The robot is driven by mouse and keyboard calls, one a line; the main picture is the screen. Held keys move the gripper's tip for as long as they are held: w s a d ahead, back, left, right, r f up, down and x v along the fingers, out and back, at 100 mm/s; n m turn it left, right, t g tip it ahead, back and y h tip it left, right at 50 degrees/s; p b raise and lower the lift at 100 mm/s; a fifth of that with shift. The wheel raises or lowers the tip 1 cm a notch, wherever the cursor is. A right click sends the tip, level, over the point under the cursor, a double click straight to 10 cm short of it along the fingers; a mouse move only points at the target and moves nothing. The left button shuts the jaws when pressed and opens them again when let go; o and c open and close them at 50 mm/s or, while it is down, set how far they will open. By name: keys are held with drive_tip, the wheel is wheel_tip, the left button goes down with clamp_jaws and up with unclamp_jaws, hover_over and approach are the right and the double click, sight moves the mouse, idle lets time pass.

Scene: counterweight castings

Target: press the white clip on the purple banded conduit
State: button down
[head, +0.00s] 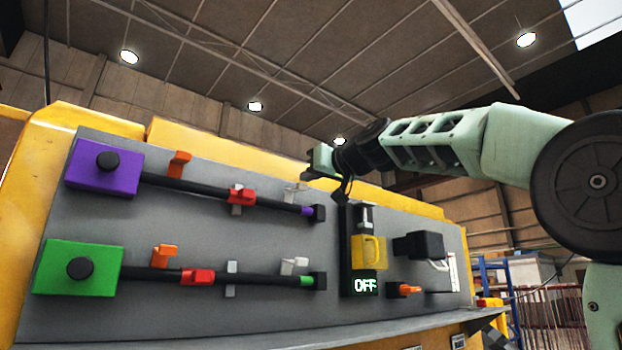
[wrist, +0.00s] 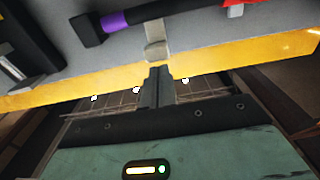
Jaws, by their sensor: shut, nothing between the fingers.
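The purple banded conduit (head: 190,188) is a black line running right from a purple box (head: 104,166) on a grey panel. It has a purple band (head: 307,211) near its black end block. The white clip (head: 295,188) stands up above the conduit, just left of the band. My gripper (head: 306,176) is shut and empty, just above and right of the clip. In the wrist view the shut fingertips (wrist: 160,72) point at the white clip (wrist: 155,48), very close. I cannot tell whether they touch. The purple band (wrist: 115,21) shows beside it.
A red clip (head: 242,194) sits across the conduit and an orange clip (head: 179,163) stands raised. A green banded conduit (head: 160,274) with similar clips runs below.

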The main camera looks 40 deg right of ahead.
drive_tip(key=shift+f+b, duration=0.25)
drive_tip(key=shift+b, duration=0.05)
drive_tip(key=shift+s+f+t+b, duration=0.1)
drive_tip(key=shift+f+t+b, duration=0.15)
drive_tip(key=shift+t+b, duration=0.7)
drive_tip(key=shift+s+f+t+b, duration=0.1)
drive_tip(key=shift+f+t+b, duration=0.2)
drive_tip(key=shift+b, duration=1.25)
